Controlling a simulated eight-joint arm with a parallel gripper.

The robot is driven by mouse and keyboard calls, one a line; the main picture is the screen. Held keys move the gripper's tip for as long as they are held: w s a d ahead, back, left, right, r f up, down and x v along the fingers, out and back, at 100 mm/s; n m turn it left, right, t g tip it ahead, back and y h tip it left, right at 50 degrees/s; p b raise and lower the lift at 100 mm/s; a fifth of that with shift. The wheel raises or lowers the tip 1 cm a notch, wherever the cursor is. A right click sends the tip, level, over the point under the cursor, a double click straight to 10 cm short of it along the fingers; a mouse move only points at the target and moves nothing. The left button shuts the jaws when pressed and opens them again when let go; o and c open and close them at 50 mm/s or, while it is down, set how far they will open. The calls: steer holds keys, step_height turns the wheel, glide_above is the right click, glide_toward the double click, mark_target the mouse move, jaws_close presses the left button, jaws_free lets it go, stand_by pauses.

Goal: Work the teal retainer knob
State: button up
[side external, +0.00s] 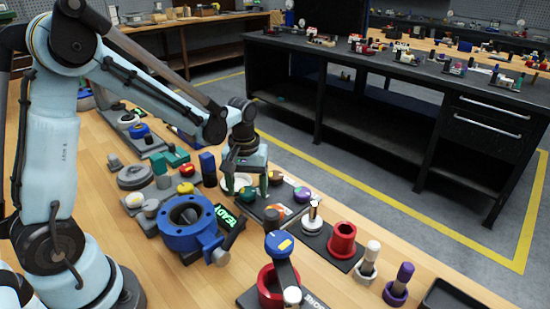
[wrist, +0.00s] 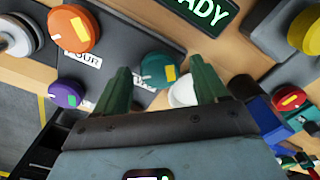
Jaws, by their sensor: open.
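The teal retainer knob (wrist: 153,68) is round with a yellow mark and shows between my fingertips in the wrist view. In the side view it shows as a small teal patch (side external: 247,193) between the fingers, mostly hidden. My gripper (wrist: 160,68) has green fingers spread apart, one on each side of the knob in the picture. I cannot tell whether either finger touches it. In the side view my gripper (side external: 246,190) points down over the knob panel.
An orange knob (wrist: 73,28) and a purple knob (wrist: 65,93) sit left of the fingers. A white dome (wrist: 183,93) is close by the right finger. A green lit READY sign (wrist: 205,12) lies beyond. A blue valve body (side external: 188,222) stands nearby on the bench.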

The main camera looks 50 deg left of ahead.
steer(key=shift+c, duration=0.3)
steer(key=c, duration=1)
steer(key=shift+m, duration=2.9)
steer(key=o, duration=1.1)
steer(key=shift+c, duration=0.2)
steer(key=shift+r, duration=0.1)
